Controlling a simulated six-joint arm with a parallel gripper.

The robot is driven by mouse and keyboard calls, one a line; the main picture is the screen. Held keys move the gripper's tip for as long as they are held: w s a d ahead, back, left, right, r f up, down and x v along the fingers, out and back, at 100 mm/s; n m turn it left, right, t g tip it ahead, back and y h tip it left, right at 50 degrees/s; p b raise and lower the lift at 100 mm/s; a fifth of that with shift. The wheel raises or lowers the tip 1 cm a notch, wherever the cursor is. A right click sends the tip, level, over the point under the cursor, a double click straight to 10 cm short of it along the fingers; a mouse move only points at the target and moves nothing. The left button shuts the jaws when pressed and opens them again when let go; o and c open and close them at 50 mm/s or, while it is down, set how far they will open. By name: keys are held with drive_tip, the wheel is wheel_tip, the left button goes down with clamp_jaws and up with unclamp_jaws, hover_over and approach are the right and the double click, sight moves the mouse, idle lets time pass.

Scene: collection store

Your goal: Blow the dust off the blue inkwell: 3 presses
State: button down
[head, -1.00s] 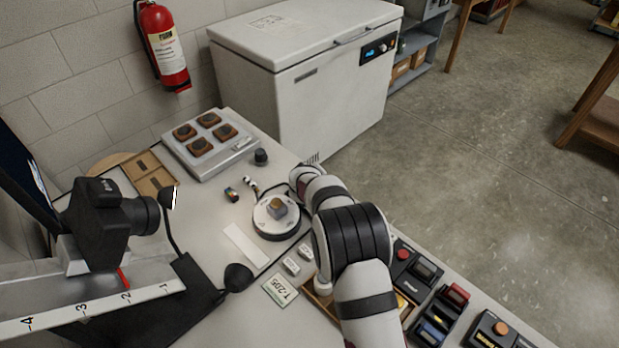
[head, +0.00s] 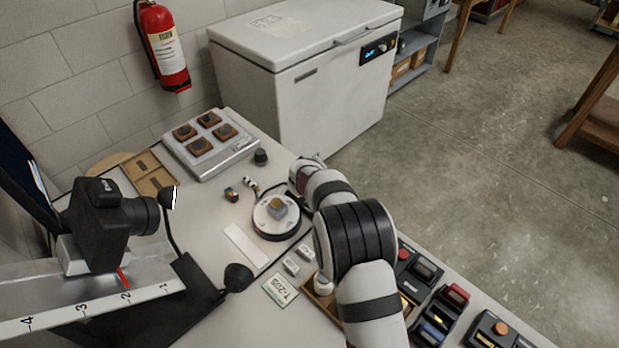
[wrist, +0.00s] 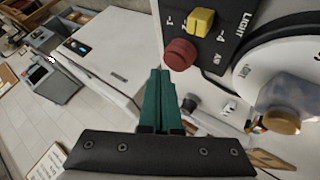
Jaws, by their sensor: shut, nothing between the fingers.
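A small grey-blue block-like object with a brass-coloured top (head: 277,207), which looks like the inkwell, sits on the round white turntable (head: 262,226). In the wrist view it is partly see-through, with its brass top (wrist: 281,121) at the right. My gripper (wrist: 158,72) is shut and empty, its green fingers pressed together. The fingertips are left of the turntable in that view, just beside a red button (wrist: 180,54) on a dark panel; I cannot tell whether they touch. In the head view my wrist is right of the turntable, and the fingers are hard to make out.
A yellow knob (wrist: 200,20) is on the same panel. A dark bulb-like piece (head: 261,157) stands behind the turntable. A camera (head: 98,225), a tray with brown blocks (head: 212,146) and a white freezer (head: 300,85) surround the area. Button boxes (head: 440,312) line the front right.

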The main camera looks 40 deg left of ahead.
drive_tip(key=shift+r, duration=0.15)
drive_tip(key=shift+r, duration=2.45)
idle(0.7)
wheel_tip(320, 180, up, 4)
drive_tip(key=shift+f, duration=0.1)
drive_tip(key=shift+f, duration=0.1)
drive_tip(key=shift+f, duration=4.35)
drive_tip(key=shift+f, duration=0.1)
drive_tip(key=shift+f, duration=0.3)
